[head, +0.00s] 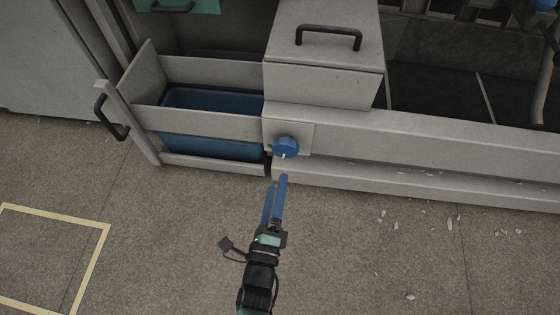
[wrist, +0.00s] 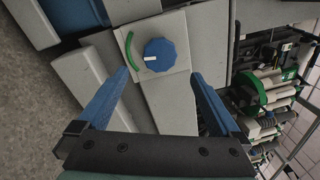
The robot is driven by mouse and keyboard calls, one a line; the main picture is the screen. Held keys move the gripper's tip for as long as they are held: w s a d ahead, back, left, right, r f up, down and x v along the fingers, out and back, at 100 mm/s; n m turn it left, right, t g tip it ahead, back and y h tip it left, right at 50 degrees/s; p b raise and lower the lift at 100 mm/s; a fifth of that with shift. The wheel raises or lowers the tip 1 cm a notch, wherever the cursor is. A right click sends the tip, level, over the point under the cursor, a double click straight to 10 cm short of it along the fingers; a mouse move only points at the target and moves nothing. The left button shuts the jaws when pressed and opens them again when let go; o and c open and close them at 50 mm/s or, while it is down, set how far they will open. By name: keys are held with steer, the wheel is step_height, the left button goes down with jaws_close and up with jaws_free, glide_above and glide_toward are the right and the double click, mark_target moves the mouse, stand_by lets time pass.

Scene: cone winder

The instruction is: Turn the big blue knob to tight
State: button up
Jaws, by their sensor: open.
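The big blue knob (head: 286,147) sits on a pale square plate (head: 305,133) on the front of the grey machine. In the wrist view the knob (wrist: 161,54) is faceted, with a white mark at its lower left. A green arc (wrist: 129,48) is on the plate to the left of the knob. My gripper (head: 276,182) is just below the knob in the head view, its blue fingers apart. In the wrist view my gripper (wrist: 160,74) is open and empty, with the knob beyond the fingertips and between their lines. No contact shows.
A pull-out frame with a blue bin (head: 210,120) and a black handle (head: 112,118) is left of the knob. A grey box with a black handle (head: 329,38) stands above. Pale scraps lie on the floor at right. The floor (head: 170,230) around my arm is clear.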

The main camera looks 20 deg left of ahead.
steer(key=shift+p+v, duration=0.35)
steer(key=shift+v, duration=1.25)
